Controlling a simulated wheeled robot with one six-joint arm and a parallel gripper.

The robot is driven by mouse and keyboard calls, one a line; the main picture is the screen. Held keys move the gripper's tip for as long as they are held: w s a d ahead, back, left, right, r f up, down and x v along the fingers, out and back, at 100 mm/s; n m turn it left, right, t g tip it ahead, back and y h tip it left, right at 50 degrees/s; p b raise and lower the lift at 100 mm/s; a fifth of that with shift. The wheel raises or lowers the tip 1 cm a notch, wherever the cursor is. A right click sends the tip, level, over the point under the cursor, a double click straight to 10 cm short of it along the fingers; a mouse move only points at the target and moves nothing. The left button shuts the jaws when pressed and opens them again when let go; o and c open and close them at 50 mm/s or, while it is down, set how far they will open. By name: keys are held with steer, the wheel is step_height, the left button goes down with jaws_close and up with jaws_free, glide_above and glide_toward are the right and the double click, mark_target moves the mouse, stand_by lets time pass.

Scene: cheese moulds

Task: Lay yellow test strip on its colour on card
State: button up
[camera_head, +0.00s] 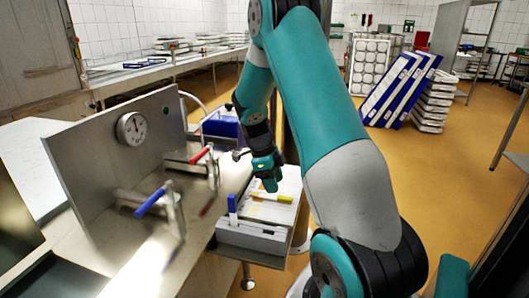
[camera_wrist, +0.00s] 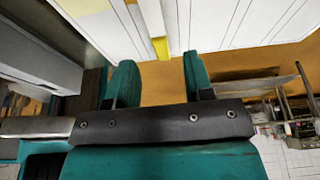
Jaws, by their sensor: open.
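My gripper (camera_head: 268,183) is low over a white lined surface (camera_head: 283,186), which may be the card, at the right end of the bench. In the wrist view my gripper (camera_wrist: 157,66) is open, with its two teal fingers apart. A yellow strip end (camera_wrist: 160,47) shows just beyond the gap between the fingertips; a pale length runs up from it. In the head view a yellow strip (camera_head: 272,198) lies just below the fingertips. I cannot tell whether the fingers touch it. The wrist view also shows a pale yellow patch (camera_wrist: 85,6) at the top.
A grey holder (camera_head: 252,236) with an upright blue piece (camera_head: 232,208) stands close in front of the gripper. Clamps with a blue handle (camera_head: 150,201) and a red handle (camera_head: 200,155) stand to the left, near a panel with a dial (camera_head: 132,128). A blue bin (camera_head: 221,124) is behind.

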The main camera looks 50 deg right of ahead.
steer(key=p+v, duration=0.1)
steer(key=v, duration=1.4)
steer(key=shift+r, duration=0.25)
steer(key=shift+a, duration=0.1)
steer(key=s+a+r+n+t+y+p, duration=0.1)
steer(key=s+a+r+n+t+p, duration=0.2)
steer(key=a+n, duration=0.7)
steer(key=a+r+n+p, duration=0.3)
steer(key=a+r+n, duration=0.3)
steer(key=a+n, duration=0.4)
steer(key=s+a+r+n+y+p, duration=0.1)
steer(key=s+a+n+y+p, duration=0.1)
steer(key=s+a+n, duration=0.6)
steer(key=s+a+r+n+y+p, duration=0.1)
steer(key=s+a+r+n+y, duration=0.1)
steer(key=s+a+n, duration=0.5)
steer(key=a+n, duration=0.1)
steer(key=n, duration=0.2)
steer(key=shift+s+a+r+n+y+p, duration=0.3)
steer(key=shift+s+a+r+p, duration=0.05)
steer(key=shift+s+a+p, duration=0.05)
